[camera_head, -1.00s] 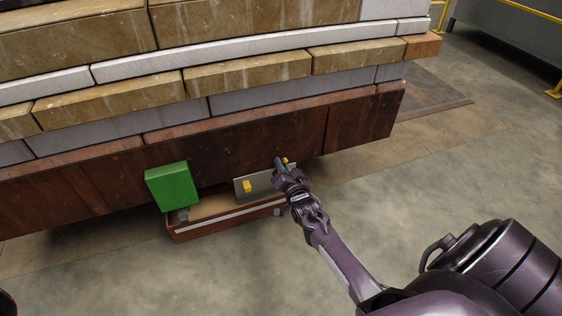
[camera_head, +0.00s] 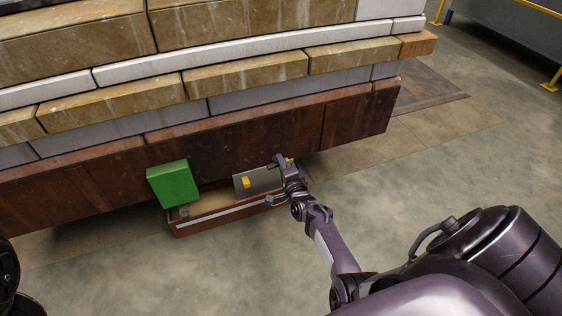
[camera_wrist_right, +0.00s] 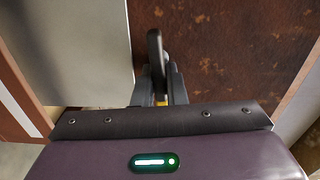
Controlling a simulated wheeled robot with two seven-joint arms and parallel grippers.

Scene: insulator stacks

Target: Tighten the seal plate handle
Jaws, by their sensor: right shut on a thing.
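The seal plate is a grey metal plate (camera_head: 262,181) with a yellow handle (camera_head: 246,182) on its left part. It stands at the right half of the low brown tray under the stack. My right gripper (camera_head: 281,161) is at the plate's right end, against the rusty brown side. A little yellow shows beside its fingers. In the right wrist view the dark fingers (camera_wrist_right: 157,70) are close together, with a bit of yellow (camera_wrist_right: 161,101) between them near the palm; most of the held handle is hidden. My left gripper does not show.
A green box (camera_head: 173,184) stands at the tray's left end. The brown tray (camera_head: 225,219) has a pale strip along its front edge. The stack of tan and grey blocks (camera_head: 245,72) rises above the rusty base (camera_head: 355,122). The concrete floor to the right is open.

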